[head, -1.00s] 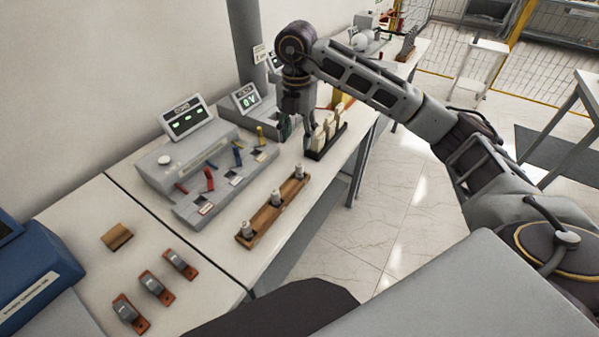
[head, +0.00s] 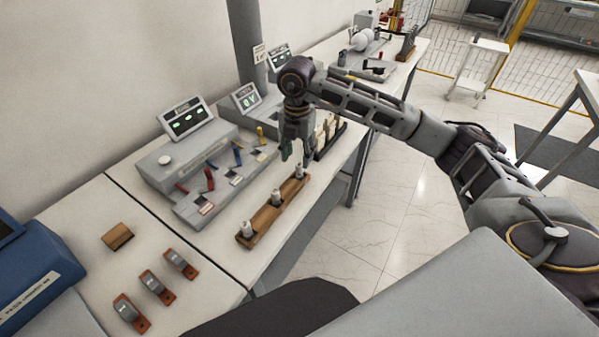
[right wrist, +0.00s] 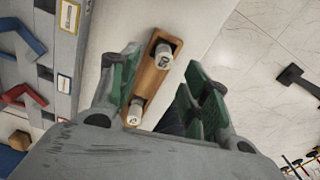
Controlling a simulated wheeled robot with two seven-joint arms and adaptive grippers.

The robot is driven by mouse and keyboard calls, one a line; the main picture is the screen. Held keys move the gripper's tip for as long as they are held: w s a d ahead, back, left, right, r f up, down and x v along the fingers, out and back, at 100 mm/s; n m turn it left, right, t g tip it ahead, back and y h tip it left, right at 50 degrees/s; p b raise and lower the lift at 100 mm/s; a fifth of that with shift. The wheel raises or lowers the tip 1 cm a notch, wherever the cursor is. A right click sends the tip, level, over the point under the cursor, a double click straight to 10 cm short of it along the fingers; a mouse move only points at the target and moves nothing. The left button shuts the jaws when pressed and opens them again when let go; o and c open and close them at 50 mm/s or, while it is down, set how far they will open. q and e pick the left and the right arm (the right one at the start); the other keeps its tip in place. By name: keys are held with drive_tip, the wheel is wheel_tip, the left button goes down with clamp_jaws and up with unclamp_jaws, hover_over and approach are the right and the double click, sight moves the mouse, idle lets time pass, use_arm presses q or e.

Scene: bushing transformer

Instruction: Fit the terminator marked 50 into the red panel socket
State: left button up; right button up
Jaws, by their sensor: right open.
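A wooden rack (head: 262,222) on the bench holds three light grey terminators: near (head: 247,228), middle (head: 276,198) and far (head: 299,171). My right gripper (head: 297,157) is open and empty above the rack's far end. In the right wrist view, the rack (right wrist: 149,82) shows between the open green-padded fingers (right wrist: 162,88). One terminator there (right wrist: 165,57) bears dark marks that look like 50; another (right wrist: 135,112) has a mark too small to read. My left gripper is out of view.
A dark holder with cream pieces (head: 330,135) stands just beyond my right gripper. Meters with displays (head: 187,120) stand behind the panel. Orange-brown clamps (head: 153,286) and a wooden block (head: 117,237) lie at the near left. The bench edge is right of the rack.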

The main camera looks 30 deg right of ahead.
sight(299, 164)
drive_tip(key=shift+d+f+p, duration=0.2)
drive_tip(key=shift+f, duration=0.9)
drive_tip(key=shift+d+f+p, duration=0.15)
drive_tip(key=shift+f, duration=1.3)
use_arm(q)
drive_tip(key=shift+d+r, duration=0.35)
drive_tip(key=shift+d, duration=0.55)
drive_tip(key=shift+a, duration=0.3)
use_arm(e)
drive_tip(key=shift+w, duration=0.1)
clamp_jaws()
